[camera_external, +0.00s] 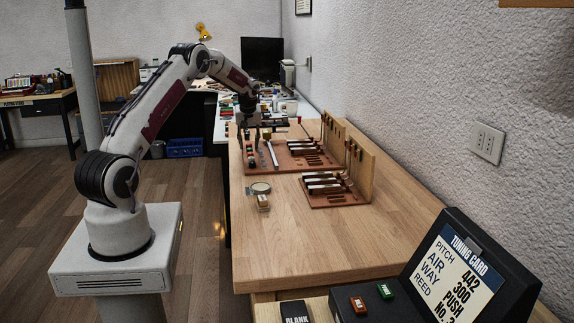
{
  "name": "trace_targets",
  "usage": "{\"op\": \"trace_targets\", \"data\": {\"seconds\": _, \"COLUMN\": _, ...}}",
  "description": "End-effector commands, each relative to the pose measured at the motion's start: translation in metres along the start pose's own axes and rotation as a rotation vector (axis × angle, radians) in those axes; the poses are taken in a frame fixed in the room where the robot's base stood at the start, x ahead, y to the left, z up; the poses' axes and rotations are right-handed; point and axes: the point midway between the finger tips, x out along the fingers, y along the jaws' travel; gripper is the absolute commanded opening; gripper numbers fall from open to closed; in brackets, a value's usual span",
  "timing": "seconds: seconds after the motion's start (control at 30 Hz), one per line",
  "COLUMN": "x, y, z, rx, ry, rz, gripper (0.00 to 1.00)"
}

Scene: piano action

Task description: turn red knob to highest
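My gripper (257,143) hangs pointing down over the far left part of the wooden bench. It is small and dark here, and I cannot tell how far apart its fingers are. Below and beside it is a reddish-brown board (290,164) with piano-action parts. A small red piece (299,119) shows just to the right of the gripper, near the board's far side. It is too small to tell whether it is the red knob or how it is turned. I cannot tell if the gripper touches anything.
A smaller board with hammers (325,202) stands nearer, with upright wooden panels at the right. A black case with a tuning card (462,265) stands at front right. The near bench is mostly clear.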

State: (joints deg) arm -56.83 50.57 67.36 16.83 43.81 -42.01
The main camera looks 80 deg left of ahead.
Motion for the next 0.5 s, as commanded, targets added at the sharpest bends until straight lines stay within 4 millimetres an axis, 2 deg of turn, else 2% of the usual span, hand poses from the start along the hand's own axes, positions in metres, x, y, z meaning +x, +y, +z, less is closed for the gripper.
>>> {"op": "trace_targets", "data": {"seconds": 0.17, "x": -0.0001, "y": 0.0, "z": -0.0001, "rx": 0.0, "ry": 0.0, "rz": 0.0, "gripper": 0.34}}
{"op": "trace_targets", "data": {"seconds": 0.2, "x": -0.0001, "y": 0.0, "z": -0.0001, "rx": 0.0, "ry": 0.0, "rz": 0.0, "gripper": 0.32}}
{"op": "trace_targets", "data": {"seconds": 0.3, "x": -0.0002, "y": 0.0, "z": -0.0001, "rx": 0.0, "ry": 0.0, "rz": 0.0, "gripper": 0.06}}
{"op": "trace_targets", "data": {"seconds": 0.33, "x": -0.0002, "y": 0.0001, "z": -0.0001, "rx": 0.0, "ry": 0.0, "rz": 0.0, "gripper": 0.0}}
{"op": "trace_targets", "data": {"seconds": 0.5, "x": -0.0002, "y": 0.0002, "z": 0.0, "rx": 0.0, "ry": 0.0, "rz": 0.001, "gripper": 0.0}}
